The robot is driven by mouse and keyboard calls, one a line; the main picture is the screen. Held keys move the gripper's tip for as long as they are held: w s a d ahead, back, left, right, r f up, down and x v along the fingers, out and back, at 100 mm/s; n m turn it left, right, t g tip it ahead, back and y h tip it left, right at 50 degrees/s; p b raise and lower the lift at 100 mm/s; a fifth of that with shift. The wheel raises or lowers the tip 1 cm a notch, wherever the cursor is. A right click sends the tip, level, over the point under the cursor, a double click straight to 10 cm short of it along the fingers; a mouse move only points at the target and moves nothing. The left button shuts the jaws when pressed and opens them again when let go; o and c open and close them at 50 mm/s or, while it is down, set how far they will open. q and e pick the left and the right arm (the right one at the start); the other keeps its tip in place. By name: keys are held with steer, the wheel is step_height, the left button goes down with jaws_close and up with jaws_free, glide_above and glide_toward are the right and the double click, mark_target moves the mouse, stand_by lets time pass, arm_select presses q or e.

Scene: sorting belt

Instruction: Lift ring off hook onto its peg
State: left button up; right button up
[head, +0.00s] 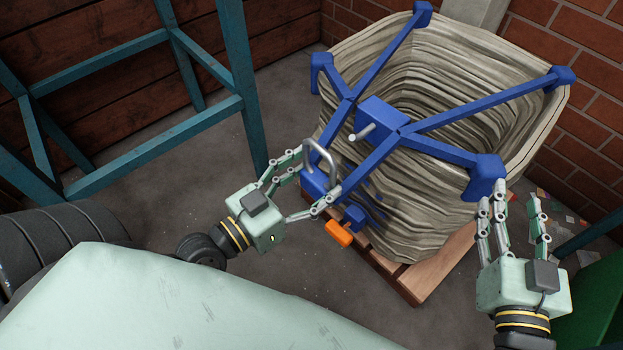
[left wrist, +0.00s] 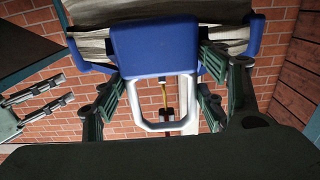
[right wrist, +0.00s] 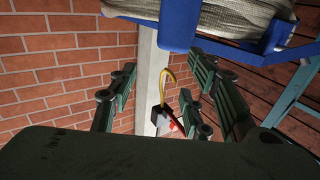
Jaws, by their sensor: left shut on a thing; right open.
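A grey metal loop (head: 321,152), which looks like the ring, stands up at a blue block (head: 314,183) at the near left corner of the bulk bag's blue frame. My left gripper (head: 313,178) is shut on the loop, fingers on both sides of it. The left wrist view shows the loop (left wrist: 146,126) between the fingers, against the blue block; whether it hangs on a hook there is hidden. A short grey peg (head: 362,133) sticks out from the frame's central blue block (head: 383,118). My right gripper (head: 514,205) is open and empty below the frame's right near corner.
The open bulk bag (head: 425,215) stands on a wooden pallet (head: 440,270). An orange lever (head: 338,234) hangs near the left gripper. A teal metal frame (head: 150,145) stands left. A yellow hook-shaped thing (right wrist: 170,76) shows by the brick wall. Bare floor lies left of the bag.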

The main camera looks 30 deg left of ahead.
arm_select(q)
steer(key=shift+p+x, duration=0.7)
steer(key=shift+x, duration=4.95)
steer(key=shift+f, duration=0.3)
arm_select(e)
step_height(320, 180, down, 7)
steer(key=s+d+g+h, duration=0.1)
steer(key=s+g, duration=0.1)
steer(key=g, duration=0.2)
arm_select(q)
steer(key=shift+f+b, duration=0.25)
steer(key=shift+b, duration=0.05)
steer(key=shift+f+b, duration=0.3)
steer(key=shift+f, duration=0.3)
arm_select(e)
step_height(320, 180, up, 8)
steer(key=w+a+t+y, duration=0.1)
steer(key=w+t, duration=0.1)
steer(key=t, duration=0.2)
steer(key=shift+a+r+y, duration=0.1)
steer(key=shift+y, duration=0.2)
arm_select(q)
steer(key=shift+a+f, duration=0.1)
arm_select(e)
steer(key=shift+f, duration=0.4)
